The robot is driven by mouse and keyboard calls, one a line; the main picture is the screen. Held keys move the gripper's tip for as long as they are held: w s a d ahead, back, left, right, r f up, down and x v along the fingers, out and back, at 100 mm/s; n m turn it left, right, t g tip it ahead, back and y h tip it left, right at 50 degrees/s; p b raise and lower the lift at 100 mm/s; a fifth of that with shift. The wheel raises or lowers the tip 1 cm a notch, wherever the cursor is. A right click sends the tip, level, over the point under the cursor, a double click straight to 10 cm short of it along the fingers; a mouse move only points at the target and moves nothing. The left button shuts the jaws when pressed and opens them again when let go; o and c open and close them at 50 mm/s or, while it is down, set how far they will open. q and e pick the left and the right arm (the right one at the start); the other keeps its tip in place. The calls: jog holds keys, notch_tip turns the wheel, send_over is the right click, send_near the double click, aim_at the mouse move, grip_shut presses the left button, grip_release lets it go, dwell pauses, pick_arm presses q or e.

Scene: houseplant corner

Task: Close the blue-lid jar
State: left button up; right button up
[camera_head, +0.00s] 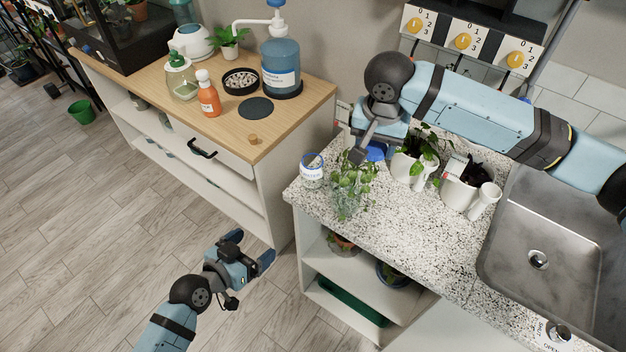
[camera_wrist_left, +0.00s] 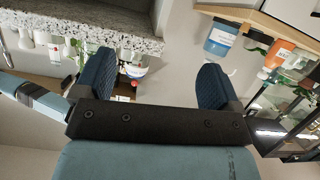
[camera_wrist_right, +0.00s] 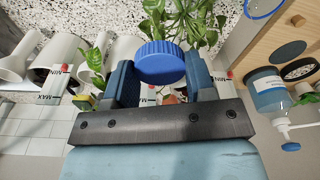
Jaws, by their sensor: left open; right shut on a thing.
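The blue lid (camera_head: 376,151) is ridged and round, held in my right gripper (camera_head: 366,148) above the speckled counter. In the right wrist view the lid (camera_wrist_right: 160,62) sits between the two fingers. The jar (camera_head: 312,173) is clear with a white label and a blue rim. It stands without its lid on the counter's left corner, left of my right gripper. Its rim (camera_wrist_right: 262,8) shows at the top edge of the right wrist view. My left gripper (camera_head: 249,250) is open and empty, low over the floor in front of the counter.
A leafy plant in a clear vessel (camera_head: 350,190) stands between the jar and white pots (camera_head: 412,168). A sink (camera_head: 545,235) lies to the right. The wooden cabinet (camera_head: 315,95) at the left carries an orange bottle (camera_head: 208,98) and a blue water jug (camera_head: 281,70).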

aim_at(303, 179)
pick_arm(q)
jog(key=w+d+r+m+h+b, duration=0.3)
jog(key=w+d+r+m+h, duration=0.1)
jog(key=w+r, duration=0.3)
jog(key=shift+w+d+h+b, duration=0.2)
jog(key=shift+w+h+b, duration=0.2)
jog(key=shift+w+h, duration=0.35)
pick_arm(e)
jog(key=w+a+r+m, duration=0.1)
jog(key=a, duration=0.5)
jog(key=w+a+r+m, duration=0.1)
jog(key=w+a+m, duration=0.1)
jog(key=a, duration=0.4)
jog(key=shift+w+a+r+m, duration=0.15)
jog(key=shift+r+m, duration=0.1)
jog(key=shift+m, duration=0.05)
pick_arm(q)
jog(key=shift+s, duration=0.1)
jog(key=x, duration=1.2)
jog(key=shift+f, duration=0.1)
jog(key=c, duration=1.4)
pick_arm(e)
jog(key=shift+f, duration=2.5)
pick_arm(q)
jog(key=shift+s, duration=0.1)
pick_arm(e)
jog(key=shift+f, duration=0.1)
